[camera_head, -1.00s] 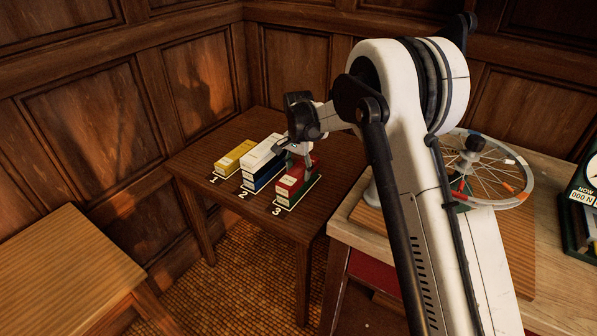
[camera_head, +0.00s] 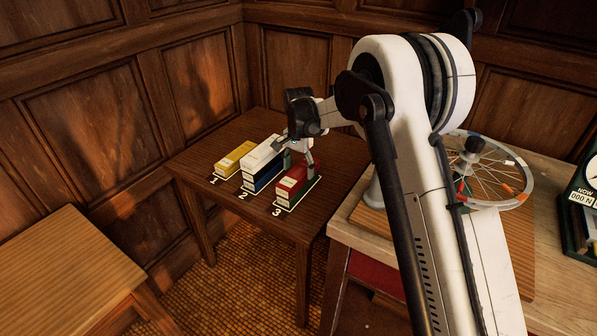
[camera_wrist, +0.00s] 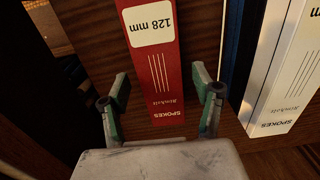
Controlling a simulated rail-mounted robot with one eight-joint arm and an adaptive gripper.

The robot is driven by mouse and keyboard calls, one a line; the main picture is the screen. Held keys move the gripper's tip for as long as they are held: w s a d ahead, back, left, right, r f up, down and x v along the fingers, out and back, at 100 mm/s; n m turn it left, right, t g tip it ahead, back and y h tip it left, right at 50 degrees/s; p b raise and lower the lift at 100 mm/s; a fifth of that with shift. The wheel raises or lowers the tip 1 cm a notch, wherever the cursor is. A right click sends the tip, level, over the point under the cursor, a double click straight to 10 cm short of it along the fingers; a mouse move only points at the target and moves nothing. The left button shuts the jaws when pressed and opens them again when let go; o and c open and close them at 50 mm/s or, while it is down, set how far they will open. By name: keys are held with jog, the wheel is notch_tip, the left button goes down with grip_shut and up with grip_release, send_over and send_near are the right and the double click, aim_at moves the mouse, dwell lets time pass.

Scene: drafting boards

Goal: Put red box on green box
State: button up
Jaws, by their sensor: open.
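The red box (camera_head: 293,184) lies lengthwise at the spot marked 3 on the dark wooden table. In the wrist view the red box (camera_wrist: 157,70) has a white "128 mm" label and runs between my fingers. My gripper (camera_head: 295,159) is open just above the red box, with one finger on each side and a gap to each. In the wrist view my gripper (camera_wrist: 160,90) shows green inner finger pads.
A white box (camera_head: 262,153) sits on a blue box (camera_head: 264,176) at spot 2, close left of my gripper. A yellow box (camera_head: 235,158) lies at spot 1. A spoked wheel (camera_head: 487,172) stands on the bench at right. The table's front left is clear.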

aim_at(298, 171)
notch_tip(298, 171, up, 11)
jog(key=shift+f+p, duration=0.2)
jog(key=shift+p, duration=0.25)
